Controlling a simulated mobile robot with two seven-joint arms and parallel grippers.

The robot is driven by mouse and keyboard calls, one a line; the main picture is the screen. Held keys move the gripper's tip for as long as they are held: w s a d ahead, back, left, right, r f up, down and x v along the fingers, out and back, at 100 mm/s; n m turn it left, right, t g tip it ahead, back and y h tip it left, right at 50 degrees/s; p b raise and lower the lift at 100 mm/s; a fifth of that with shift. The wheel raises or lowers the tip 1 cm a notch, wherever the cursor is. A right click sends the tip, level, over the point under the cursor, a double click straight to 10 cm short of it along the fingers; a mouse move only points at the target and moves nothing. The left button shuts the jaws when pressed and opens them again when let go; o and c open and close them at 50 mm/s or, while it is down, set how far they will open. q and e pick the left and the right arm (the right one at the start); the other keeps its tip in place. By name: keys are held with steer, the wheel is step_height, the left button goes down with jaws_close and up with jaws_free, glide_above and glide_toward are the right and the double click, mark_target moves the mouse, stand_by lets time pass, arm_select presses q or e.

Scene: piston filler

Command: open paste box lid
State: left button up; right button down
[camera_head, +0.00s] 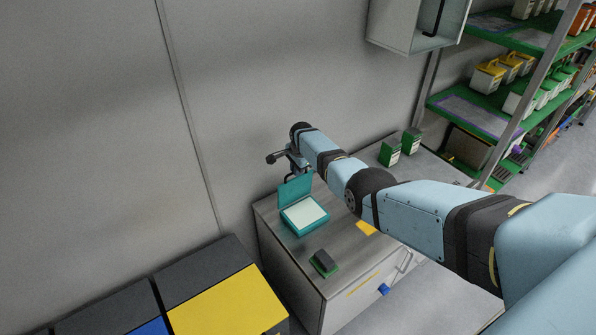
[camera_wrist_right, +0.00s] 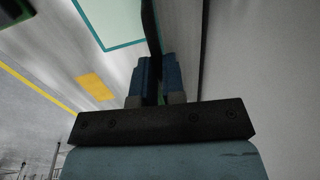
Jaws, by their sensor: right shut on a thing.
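The teal paste box (camera_head: 305,218) stands on the grey cabinet top, with a pale paste surface showing inside. Its teal lid (camera_head: 294,189) stands up roughly vertical at the back edge of the box. My right gripper (camera_head: 291,170) is at the top of the lid, reaching over from the right, and is shut on it. In the right wrist view, the closed fingers (camera_wrist_right: 157,82) meet a dark thin strip that looks like the lid seen edge-on. Part of the open box (camera_wrist_right: 115,20) shows beside it. My left gripper is not in view.
The cabinet top (camera_head: 283,240) also holds a dark and green block (camera_head: 324,263), a yellow patch (camera_head: 366,228) and two green-and-white cartons (camera_head: 390,152). A wall (camera_head: 240,110) stands close behind the box. Black and yellow bins (camera_head: 225,303) are at lower left, shelves (camera_head: 480,115) at right.

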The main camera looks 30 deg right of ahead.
steer(key=c, duration=1.2)
jaws_free()
steer(key=shift+r, duration=0.35)
step_height(320, 180, up, 13)
steer(key=s+p, duration=0.2)
steer(key=p, duration=0.1)
steer(key=shift+s+d, duration=0.15)
